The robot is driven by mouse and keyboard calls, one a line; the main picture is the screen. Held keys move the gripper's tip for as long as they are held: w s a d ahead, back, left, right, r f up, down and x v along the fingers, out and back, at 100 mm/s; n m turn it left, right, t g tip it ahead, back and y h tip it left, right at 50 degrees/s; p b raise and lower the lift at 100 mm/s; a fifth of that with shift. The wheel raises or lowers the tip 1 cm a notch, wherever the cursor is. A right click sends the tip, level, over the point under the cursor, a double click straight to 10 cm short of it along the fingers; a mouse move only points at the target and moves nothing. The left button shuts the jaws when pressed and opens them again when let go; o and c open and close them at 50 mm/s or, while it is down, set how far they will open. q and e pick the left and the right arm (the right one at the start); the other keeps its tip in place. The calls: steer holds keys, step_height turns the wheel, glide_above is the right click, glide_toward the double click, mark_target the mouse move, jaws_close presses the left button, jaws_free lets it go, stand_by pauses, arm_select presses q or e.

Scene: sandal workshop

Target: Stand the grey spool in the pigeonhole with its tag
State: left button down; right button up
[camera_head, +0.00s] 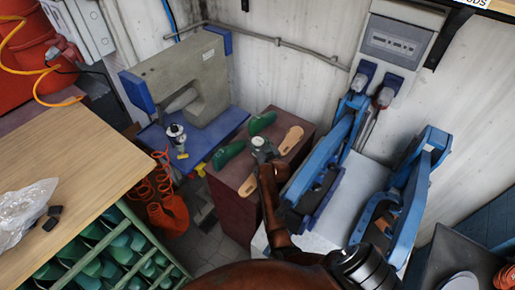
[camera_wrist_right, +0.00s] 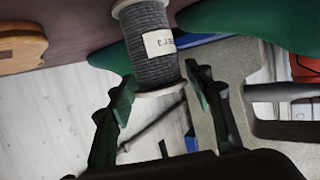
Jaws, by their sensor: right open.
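The grey spool (camera_wrist_right: 152,45) is wound with dark grey thread between pale flanges and has a white tag (camera_wrist_right: 160,42) with print I cannot read. It stands on the dark red-brown cabinet (camera_head: 232,205); in the head view the spool (camera_head: 258,142) is small and partly hidden by my right gripper (camera_head: 264,158). In the wrist view my right gripper (camera_wrist_right: 160,92) is open, with the spool's near end between its fingertips and a gap on each side. My left gripper is out of view. I cannot make out a tagged pigeonhole.
Green shoe lasts (camera_head: 229,154) and wooden lasts (camera_head: 291,140) lie close around the spool. A grey sewing machine (camera_head: 185,80) stands at left, blue presses (camera_head: 325,165) at right. A wooden bench (camera_head: 70,150) is at left above a green rack (camera_head: 140,225).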

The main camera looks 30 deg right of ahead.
steer(key=shift+b+x, duration=0.35)
steer(key=shift+x, duration=2.35)
steer(key=shift+c, duration=0.4)
jaws_close()
steer(key=shift+r, duration=0.1)
